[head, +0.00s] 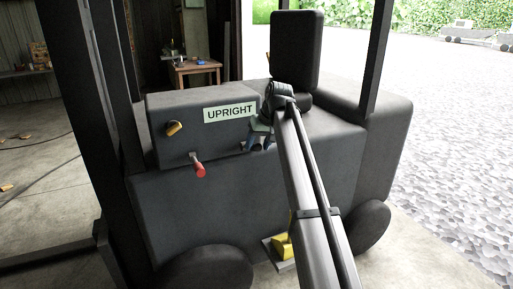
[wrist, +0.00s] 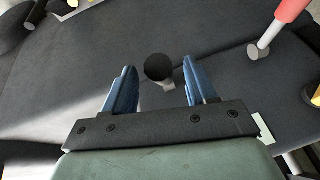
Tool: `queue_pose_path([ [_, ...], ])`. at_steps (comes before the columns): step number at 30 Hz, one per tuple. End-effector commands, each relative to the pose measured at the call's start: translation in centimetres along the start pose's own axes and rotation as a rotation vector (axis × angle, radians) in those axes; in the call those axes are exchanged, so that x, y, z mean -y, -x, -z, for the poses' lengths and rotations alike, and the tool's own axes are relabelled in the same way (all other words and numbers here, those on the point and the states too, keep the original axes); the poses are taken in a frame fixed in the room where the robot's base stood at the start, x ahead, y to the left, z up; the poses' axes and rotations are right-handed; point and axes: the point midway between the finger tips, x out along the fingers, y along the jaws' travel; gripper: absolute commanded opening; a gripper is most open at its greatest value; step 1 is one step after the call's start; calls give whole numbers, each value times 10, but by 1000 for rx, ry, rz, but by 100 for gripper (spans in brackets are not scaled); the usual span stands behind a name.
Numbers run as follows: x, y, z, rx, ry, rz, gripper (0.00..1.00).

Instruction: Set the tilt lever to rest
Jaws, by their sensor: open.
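The dark forklift body carries several levers on its side panel, and none is marked clearly as the tilt lever. A lever with a black knob (wrist: 158,67) and a grey stem shows in the wrist view, between my gripper's blue fingers. My gripper (wrist: 159,72) is open, with a gap on each side of the knob. In the head view my gripper (head: 258,138) is against the panel's right part and largely hides this lever. A red-handled lever (head: 199,168) sticks out to the left; it also shows in the wrist view (wrist: 292,12). A label (head: 230,113) reads "UPRIGHT".
A yellow-orange knob (head: 174,128) sits above the red lever on the panel. The black seat (head: 297,50) rises behind my gripper. Dark posts (head: 377,55) stand at the sides. A yellow part (head: 283,246) is low by the wheels.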

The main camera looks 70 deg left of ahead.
Motion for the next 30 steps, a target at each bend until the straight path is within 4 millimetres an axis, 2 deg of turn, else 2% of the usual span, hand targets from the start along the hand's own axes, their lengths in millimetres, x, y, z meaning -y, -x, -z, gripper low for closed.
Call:
queue_pose_path([
  [6, 0, -18, 0, -1, 0, 0, 57],
  [17, 0, -21, 0, -1, 0, 0, 57],
  [30, 0, -21, 0, -1, 0, 0, 17],
])
